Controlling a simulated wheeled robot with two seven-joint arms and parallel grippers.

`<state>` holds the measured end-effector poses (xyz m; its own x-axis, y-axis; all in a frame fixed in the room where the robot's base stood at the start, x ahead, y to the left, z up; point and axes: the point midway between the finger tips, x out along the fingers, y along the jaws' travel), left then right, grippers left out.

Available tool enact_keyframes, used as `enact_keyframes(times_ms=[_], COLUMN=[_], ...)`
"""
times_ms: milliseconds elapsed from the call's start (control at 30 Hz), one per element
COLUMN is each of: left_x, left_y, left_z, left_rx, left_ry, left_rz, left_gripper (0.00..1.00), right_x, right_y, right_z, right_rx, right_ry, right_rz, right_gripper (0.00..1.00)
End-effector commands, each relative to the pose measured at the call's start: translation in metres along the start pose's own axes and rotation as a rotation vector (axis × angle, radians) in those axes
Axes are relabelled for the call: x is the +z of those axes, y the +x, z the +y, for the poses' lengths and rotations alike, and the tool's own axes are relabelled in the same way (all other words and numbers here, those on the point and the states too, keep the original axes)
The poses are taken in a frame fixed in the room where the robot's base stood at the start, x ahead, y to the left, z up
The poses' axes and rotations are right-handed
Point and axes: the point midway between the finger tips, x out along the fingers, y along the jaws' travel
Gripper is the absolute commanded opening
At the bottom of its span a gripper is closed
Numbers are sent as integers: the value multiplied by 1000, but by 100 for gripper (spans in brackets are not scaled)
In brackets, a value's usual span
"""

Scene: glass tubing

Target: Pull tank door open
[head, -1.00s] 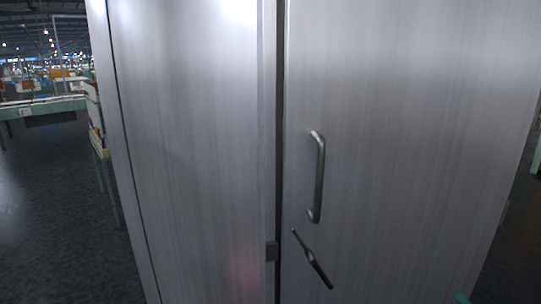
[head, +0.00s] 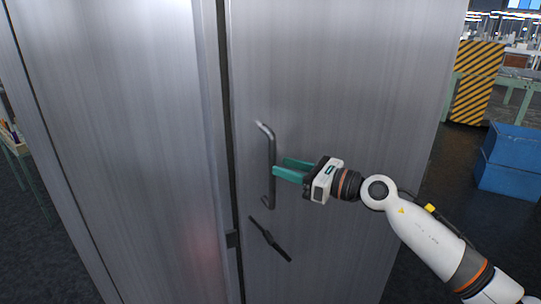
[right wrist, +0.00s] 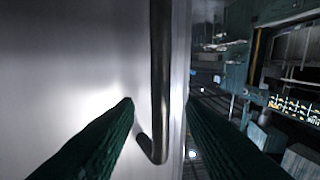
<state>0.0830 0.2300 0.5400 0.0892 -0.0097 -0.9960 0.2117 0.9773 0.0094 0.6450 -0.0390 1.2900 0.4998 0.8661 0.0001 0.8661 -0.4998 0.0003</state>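The tank door (head: 340,70) is a tall brushed-metal panel, and it looks closed against the metal panel on its left. A vertical bar handle (head: 270,150) is fixed to the door near the dark seam. Below it is a dark slanted lever (head: 270,239). My right gripper (head: 279,167) is at the handle's middle height, its green fingertips close to the bar. In the right wrist view the handle (right wrist: 160,60) stands between the two spread fingers, with gaps on both sides. The gripper is open. My left gripper is not in view.
The fixed metal panel (head: 130,130) fills the left side. Blue crates (head: 512,165) and a black-and-yellow striped block (head: 476,80) stand to the right, beyond the tank. Dark floor (head: 455,170) shows between the tank and the crates.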

Motion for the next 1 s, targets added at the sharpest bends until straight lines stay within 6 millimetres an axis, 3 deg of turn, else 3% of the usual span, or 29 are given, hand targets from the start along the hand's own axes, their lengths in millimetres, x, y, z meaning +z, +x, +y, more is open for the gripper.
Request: enact_keyframes(times_ms=[100, 233, 633, 667, 867, 1000], left_x=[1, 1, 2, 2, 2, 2], left_y=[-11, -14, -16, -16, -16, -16], left_z=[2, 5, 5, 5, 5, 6], left_rx=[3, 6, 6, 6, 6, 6], left_ry=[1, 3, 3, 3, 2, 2], left_rz=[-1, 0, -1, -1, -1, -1], left_gripper=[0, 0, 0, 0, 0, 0], right_x=[-3, -2, 1, 1, 1, 1], right_y=[22, 37, 45, 45, 45, 45], right_z=[-1, 0, 0, 0, 0, 0], right_rx=[-1, -1, 0, 0, 0, 1], right_ry=[1, 1, 0, 0, 1, 1], right_rz=[0, 0, -1, -1, 0, 0], right_gripper=[36, 36, 36, 35, 2, 0])
